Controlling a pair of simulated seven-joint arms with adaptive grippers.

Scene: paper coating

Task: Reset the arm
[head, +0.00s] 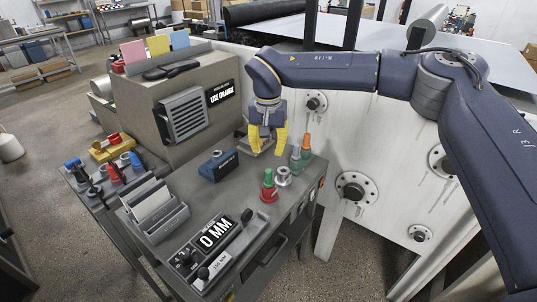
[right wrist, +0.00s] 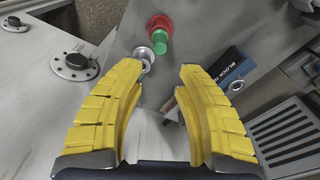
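My right arm (head: 330,70) reaches in from the right in the head view. It hangs its yellow-fingered right gripper (head: 267,142) over the back of the grey workbench. In the right wrist view the gripper's two yellow fingers (right wrist: 160,100) stand wide apart with nothing between them. A silver knob and a red and green piece (right wrist: 160,35) lie beyond the fingertips there. My left gripper does not show in either view.
The bench holds a dark blue block (head: 218,166), a red and green piece (head: 268,187), a "0 MM" gauge display (head: 215,234) and a slotted holder (head: 155,212). A grey vented cabinet (head: 185,100) stands left of the gripper. A white machine panel (head: 385,150) stands right.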

